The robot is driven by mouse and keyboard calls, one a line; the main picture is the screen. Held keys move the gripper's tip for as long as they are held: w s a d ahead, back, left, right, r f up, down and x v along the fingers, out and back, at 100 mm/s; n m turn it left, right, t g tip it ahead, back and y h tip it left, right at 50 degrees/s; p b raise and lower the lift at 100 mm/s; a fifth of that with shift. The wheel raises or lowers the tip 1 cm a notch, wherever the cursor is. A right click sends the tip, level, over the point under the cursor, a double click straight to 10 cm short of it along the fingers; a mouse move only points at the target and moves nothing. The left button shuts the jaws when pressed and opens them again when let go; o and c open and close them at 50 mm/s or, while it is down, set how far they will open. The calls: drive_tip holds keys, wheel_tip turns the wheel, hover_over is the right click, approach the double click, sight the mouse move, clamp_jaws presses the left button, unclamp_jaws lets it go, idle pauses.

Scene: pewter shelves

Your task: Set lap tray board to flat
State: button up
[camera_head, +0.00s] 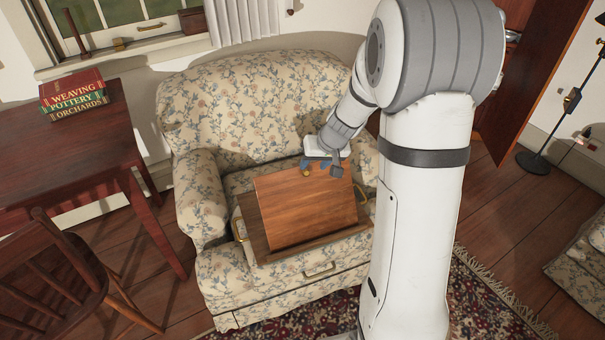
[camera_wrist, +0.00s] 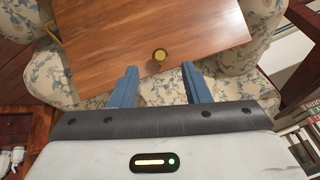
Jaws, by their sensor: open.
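The lap tray (camera_head: 345,236) rests on the seat of the flowered armchair, with brass handles at its sides. Its wooden board (camera_head: 305,205) is tilted, its far edge raised above the tray frame and its near edge low. The board fills the upper part of the wrist view (camera_wrist: 120,40). A round brass knob (camera_wrist: 160,55) sits near the board's edge, and shows small in the head view (camera_head: 306,173). My gripper (camera_wrist: 160,69) is open, its blue fingers apart on either side of the knob's line, with the knob just beyond the tips. I cannot tell whether they touch the board.
The armchair's back (camera_head: 250,100) and left arm (camera_head: 201,205) stand close around the tray. A desk (camera_head: 70,140) with stacked books (camera_head: 73,92) and a wooden chair (camera_head: 65,265) are at left. A floor lamp (camera_head: 535,160) stands at right. Some wooden floor is bare.

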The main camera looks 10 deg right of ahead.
sight(307, 174)
drive_tip(key=b+x, duration=0.1)
drive_tip(key=x, duration=0.4)
drive_tip(key=shift+f, duration=0.1)
clamp_jaws()
idle(0.3)
